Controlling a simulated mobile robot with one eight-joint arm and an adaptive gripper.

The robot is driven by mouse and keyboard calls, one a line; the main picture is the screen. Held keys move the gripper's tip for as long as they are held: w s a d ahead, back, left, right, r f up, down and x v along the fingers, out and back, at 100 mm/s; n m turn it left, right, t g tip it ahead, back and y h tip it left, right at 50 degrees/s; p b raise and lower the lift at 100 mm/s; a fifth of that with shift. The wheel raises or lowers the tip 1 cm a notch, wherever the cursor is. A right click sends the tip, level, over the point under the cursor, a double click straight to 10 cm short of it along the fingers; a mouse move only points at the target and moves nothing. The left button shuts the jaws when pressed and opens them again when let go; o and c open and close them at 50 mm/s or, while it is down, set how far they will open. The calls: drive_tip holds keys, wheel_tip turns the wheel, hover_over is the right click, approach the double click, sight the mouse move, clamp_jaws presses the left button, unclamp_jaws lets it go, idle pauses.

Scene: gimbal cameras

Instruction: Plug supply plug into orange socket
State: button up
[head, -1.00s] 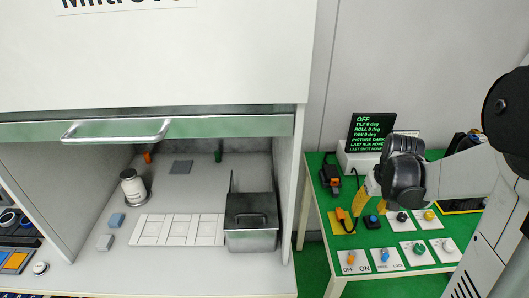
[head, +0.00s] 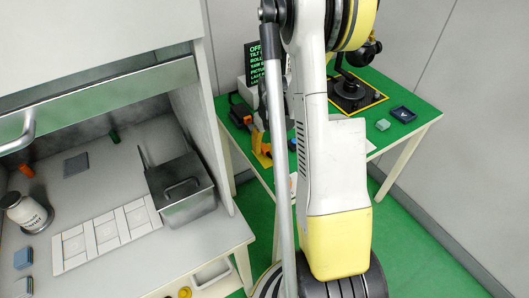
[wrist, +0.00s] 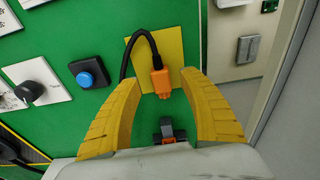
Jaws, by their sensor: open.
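The supply plug (wrist: 160,82) is orange with a black cable looping up and left from it. It lies on a yellow plate (wrist: 181,48) on the green table top in the wrist view. My gripper (wrist: 164,75) is open and empty, its yellow fingers on either side of the plug in the picture. I cannot tell the height of the fingertips above the plate. A black-and-orange block (wrist: 167,132) shows lower between the fingers, partly hidden by my gripper; it may carry the orange socket. In the head view a dark block with orange (head: 240,109) stands at the table's left edge.
A blue button (wrist: 89,72) and a black knob (wrist: 31,91) sit left of the plate in the wrist view. A screen (head: 264,62) stands behind my arm. The cabinet with a lidded metal box (head: 182,190) is left of the green table (head: 408,101).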

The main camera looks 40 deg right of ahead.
drive_tip(key=f, duration=0.2)
drive_tip(key=shift+w+f+b, duration=0.3)
drive_tip(key=shift+f+b, duration=0.05)
drive_tip(key=shift+f, duration=0.05)
drive_tip(key=shift+r, duration=0.1)
clamp_jaws()
drive_tip(key=shift+r, duration=0.15)
wheel_tip(320, 180, up, 5)
drive_tip(key=p, duration=0.2)
drive_tip(key=shift+s+d+f+p, duration=0.1)
drive_tip(key=shift+f+p, duration=0.1)
drive_tip(key=shift+p, duration=0.2)
drive_tip(key=s+d+r+p, duration=0.3)
drive_tip(key=s+d+r, duration=0.3)
drive_tip(key=d, duration=0.3)
drive_tip(key=shift+s+d, duration=0.15)
drive_tip(key=shift+d, duration=0.15)
